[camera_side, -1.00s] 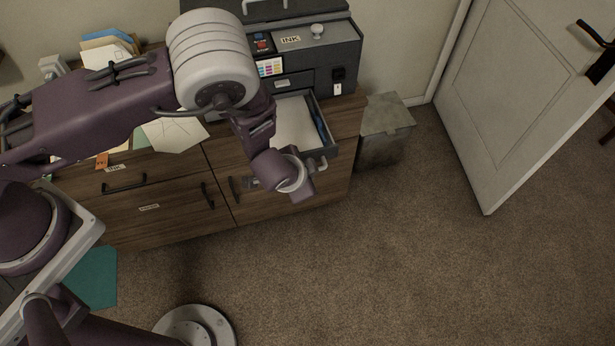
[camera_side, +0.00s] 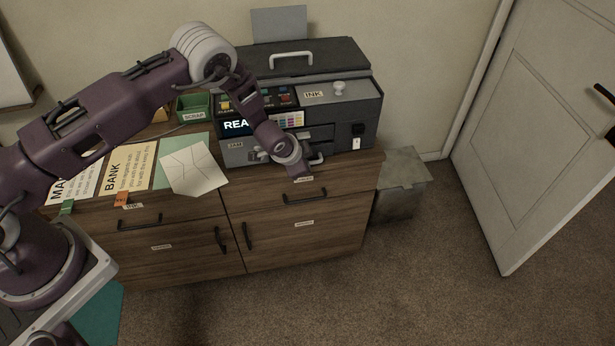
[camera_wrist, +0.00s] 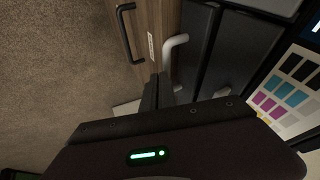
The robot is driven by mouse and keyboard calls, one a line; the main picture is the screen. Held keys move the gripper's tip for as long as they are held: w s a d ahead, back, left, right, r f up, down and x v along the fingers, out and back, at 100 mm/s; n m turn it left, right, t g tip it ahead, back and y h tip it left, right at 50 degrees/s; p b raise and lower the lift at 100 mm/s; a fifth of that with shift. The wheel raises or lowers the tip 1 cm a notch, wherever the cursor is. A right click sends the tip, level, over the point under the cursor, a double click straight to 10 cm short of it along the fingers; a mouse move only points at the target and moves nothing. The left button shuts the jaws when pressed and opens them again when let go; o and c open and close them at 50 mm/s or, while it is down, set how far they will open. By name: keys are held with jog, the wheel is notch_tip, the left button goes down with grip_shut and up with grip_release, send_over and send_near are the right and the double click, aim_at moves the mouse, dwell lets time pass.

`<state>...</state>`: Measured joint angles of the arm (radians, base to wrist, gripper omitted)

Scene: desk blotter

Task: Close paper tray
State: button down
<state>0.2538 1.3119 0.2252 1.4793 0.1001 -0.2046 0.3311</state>
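The printer (camera_side: 362,112) stands on the wooden cabinet. Its paper tray (camera_side: 318,141) sits low in the printer's front and looks pushed in, flush or nearly so; my arm hides part of it. The tray's light handle (camera_side: 317,160) shows just right of my gripper (camera_side: 299,174). In the wrist view the handle (camera_wrist: 173,46) sticks out from the dark tray front (camera_wrist: 196,42). My gripper's dark fingers (camera_wrist: 158,92) are together, close by the handle and the tray front. They hold nothing I can see; whether they touch the tray is unclear.
The cabinet (camera_side: 300,225) has black handles on its drawers and doors. A folded paper (camera_side: 193,168) lies left of the printer, beside lettered sheets and a green scrap box (camera_side: 194,107). A grey bin (camera_side: 400,180) stands at the right. The carpet in front is clear.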

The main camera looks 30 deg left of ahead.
jog(key=shift+w+a, duration=0.55)
jog(key=shift+a, duration=0.05)
jog(key=shift+a, duration=0.1)
jog(key=s+d+r, duration=0.4)
jog(key=s+r, duration=0.4)
jog(key=r, duration=0.1)
jog(key=s+a+r+n, duration=0.25)
jog(key=s+r, duration=0.25)
jog(key=r, duration=0.7)
jog(key=s+a+r+n, duration=0.25)
jog(key=s+r, duration=0.25)
jog(key=r, duration=0.6)
jog(key=s+r+n, duration=0.1)
jog(key=s+r, duration=0.3)
jog(key=s, duration=0.8)
jog(key=s+a+r+n+g, duration=0.1)
jog(key=s+r, duration=0.3)
jog(key=s, duration=0.8)
jog(key=shift+s+n+h, duration=0.15)
jog(key=shift+n+h, duration=0.25)
jog(key=shift+n, duration=0.1)
